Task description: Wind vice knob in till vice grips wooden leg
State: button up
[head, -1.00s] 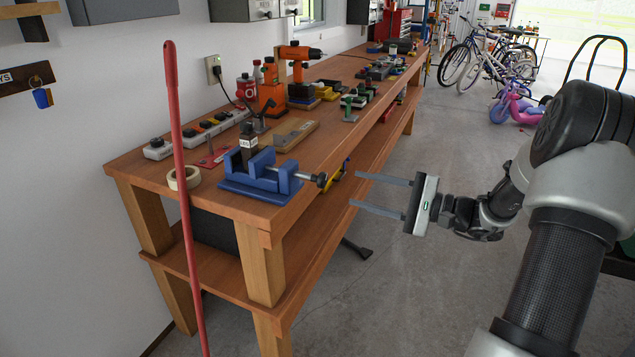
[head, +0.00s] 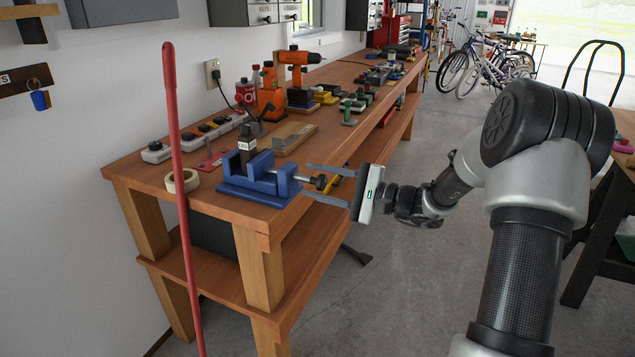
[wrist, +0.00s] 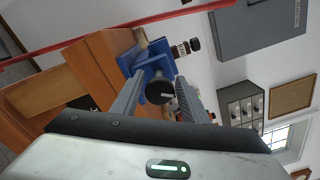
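The blue vice (head: 262,181) sits on the near end of the workbench; it also shows in the wrist view (wrist: 150,62). A dark upright leg with a white "LEG" label (head: 246,144) stands at its jaws; I cannot tell whether they touch it. The dark round vice knob (head: 321,182) is at the end of the screw, facing right. My gripper (head: 305,179) is open, its two fingers reaching on either side of the knob. In the wrist view, the knob (wrist: 160,93) lies between the fingers, with no clear contact.
A red pole (head: 177,190) stands upright before the bench's near end. A tape roll (head: 182,181) lies left of the vice. A power strip (head: 195,137), an orange drill (head: 298,68) and other tools stand behind it.

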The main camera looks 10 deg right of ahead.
jog(key=c, duration=0.7)
jog(key=shift+r+p, duration=0.1)
jog(key=shift+p, duration=0.3)
jog(key=shift+r+m+p, duration=0.15)
jog(key=shift+m+p, duration=0.95)
jog(key=m+p, duration=0.3)
jog(key=shift+m+p, duration=0.3)
jog(key=shift+p, duration=0.1)
jog(key=m+p, duration=0.5)
jog(key=shift+w, duration=0.1)
jog(key=m+p, duration=0.5)
jog(key=m, duration=0.1)
jog(key=shift+d+m, duration=0.1)
jog(key=shift+m, duration=0.3)
jog(key=m+p, duration=0.1)
jog(key=m, duration=0.1)
jog(key=m+p, duration=0.1)
jog(key=m, duration=0.1)
jog(key=m+p, duration=0.1)
jog(key=shift+f+m, duration=0.25)
jog(key=shift+m, duration=0.45)
